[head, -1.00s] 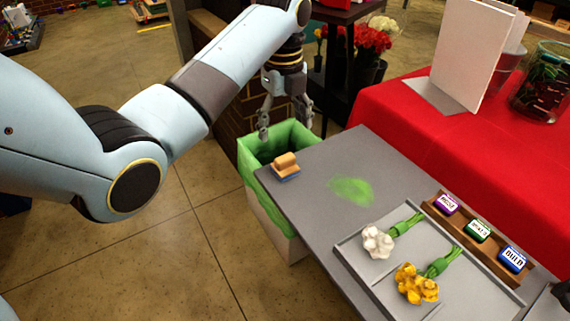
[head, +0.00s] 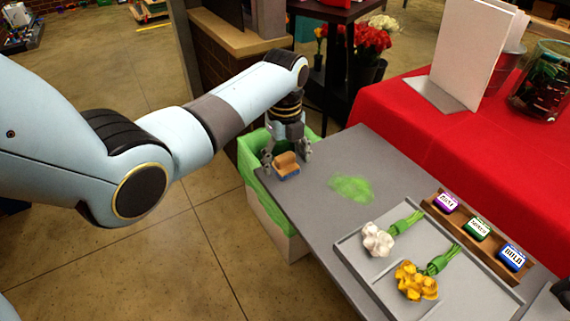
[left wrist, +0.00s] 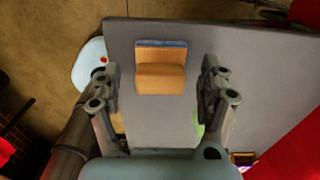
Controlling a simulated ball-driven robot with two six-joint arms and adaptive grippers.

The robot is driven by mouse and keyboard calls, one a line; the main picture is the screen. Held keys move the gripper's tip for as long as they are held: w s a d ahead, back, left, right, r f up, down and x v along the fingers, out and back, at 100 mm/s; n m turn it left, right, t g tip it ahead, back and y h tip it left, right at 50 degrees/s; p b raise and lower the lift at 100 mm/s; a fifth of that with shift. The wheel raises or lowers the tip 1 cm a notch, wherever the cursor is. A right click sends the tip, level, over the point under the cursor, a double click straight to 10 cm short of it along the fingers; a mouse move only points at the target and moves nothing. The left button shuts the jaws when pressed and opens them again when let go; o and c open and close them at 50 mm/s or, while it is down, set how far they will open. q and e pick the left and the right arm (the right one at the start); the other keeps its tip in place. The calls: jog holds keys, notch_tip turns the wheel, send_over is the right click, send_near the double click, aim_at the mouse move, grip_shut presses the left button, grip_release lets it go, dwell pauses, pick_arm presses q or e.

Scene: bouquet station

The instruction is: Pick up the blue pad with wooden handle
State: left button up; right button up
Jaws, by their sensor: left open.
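The blue pad with wooden handle (head: 287,166) lies at the far left corner of the grey table, handle up. In the left wrist view the pad (left wrist: 161,72) sits between the two open fingers, its blue edge along the top. My left gripper (head: 286,160) is open, pointing down at the pad. In the left wrist view my left gripper (left wrist: 162,85) has one finger on each side of the pad, with gaps between. I cannot tell whether the fingertips reach the table.
A green-lined bin (head: 251,160) stands beside the table corner. A green smudge (head: 352,188) marks the grey table (head: 320,220). A tray (head: 357,262) holds white and yellow flowers. A wooden rack (head: 444,220) holds labelled blocks. A red-covered table (head: 420,135) stands behind.

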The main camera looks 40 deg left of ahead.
aim_at(285, 155)
pick_arm(q)
jog(key=c, duration=1.4)
jog(key=shift+r, duration=0.55)
notch_tip(285, 155, up, 3)
jog(key=shift+w+f, duration=0.1)
jog(key=shift+f, duration=0.1)
jog(key=s+d+r, duration=0.1)
jog(key=d+r, duration=0.1)
jog(key=d, duration=0.1)
jog(key=s+d+r, duration=0.1)
jog(key=d+r, duration=0.2)
jog(key=d, duration=0.1)
jog(key=s+d+r, duration=0.1)
jog(key=d+r, duration=0.1)
jog(key=d, duration=0.2)
jog(key=shift+s+d+r, duration=0.1)
jog(key=shift+s+r, duration=0.1)
jog(key=shift+s, duration=0.15)
jog(key=o, duration=0.8)
jog(key=c, duration=0.5)
